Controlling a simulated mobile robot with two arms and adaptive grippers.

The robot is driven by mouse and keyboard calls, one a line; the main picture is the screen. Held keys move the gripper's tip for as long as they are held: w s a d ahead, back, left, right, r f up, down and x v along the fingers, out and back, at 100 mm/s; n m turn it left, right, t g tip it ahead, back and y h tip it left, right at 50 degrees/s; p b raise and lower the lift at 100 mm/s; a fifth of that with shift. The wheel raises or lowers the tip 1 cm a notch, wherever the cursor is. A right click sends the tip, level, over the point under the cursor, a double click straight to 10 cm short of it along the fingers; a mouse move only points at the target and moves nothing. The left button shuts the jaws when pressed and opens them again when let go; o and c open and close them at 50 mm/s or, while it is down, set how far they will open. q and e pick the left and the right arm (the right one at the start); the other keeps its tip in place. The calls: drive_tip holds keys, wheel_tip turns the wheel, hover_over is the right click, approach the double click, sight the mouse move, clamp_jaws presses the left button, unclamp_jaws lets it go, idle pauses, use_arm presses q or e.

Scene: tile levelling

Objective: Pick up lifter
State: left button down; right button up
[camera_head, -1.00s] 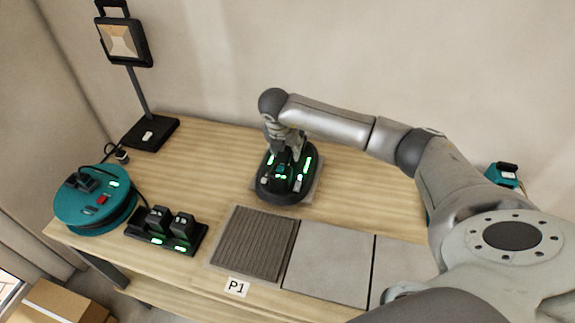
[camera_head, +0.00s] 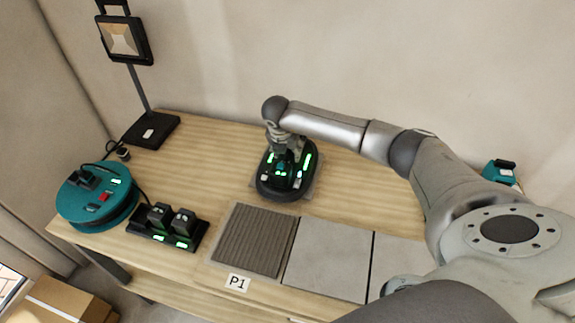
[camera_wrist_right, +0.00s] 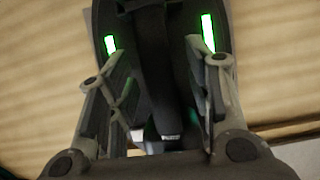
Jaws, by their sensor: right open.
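The lifter (camera_head: 284,185) is a dark oval device with green lights and a raised handle. It rests on a grey tile (camera_head: 313,190) on the bench. My right gripper (camera_head: 285,153) is directly over it, pointing down. In the right wrist view, the fingers of the right gripper (camera_wrist_right: 163,85) are apart, one on each side of the lifter's dark handle (camera_wrist_right: 155,75). I cannot tell whether they touch it. Green light strips (camera_wrist_right: 209,33) show on the lifter's body beyond the fingers. My left gripper is not in view.
A ribbed mortar bed (camera_head: 253,240) and grey tiles (camera_head: 328,258) lie along the front of the bench (camera_head: 205,145). A teal cable reel (camera_head: 97,200), a battery charger (camera_head: 168,227) and a work lamp (camera_head: 125,40) stand at left. A teal tool (camera_head: 501,172) is at right.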

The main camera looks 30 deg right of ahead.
drive_tip(key=shift+f, duration=0.1)
idle(0.4)
clamp_jaws()
drive_tip(key=shift+w+r, duration=0.2)
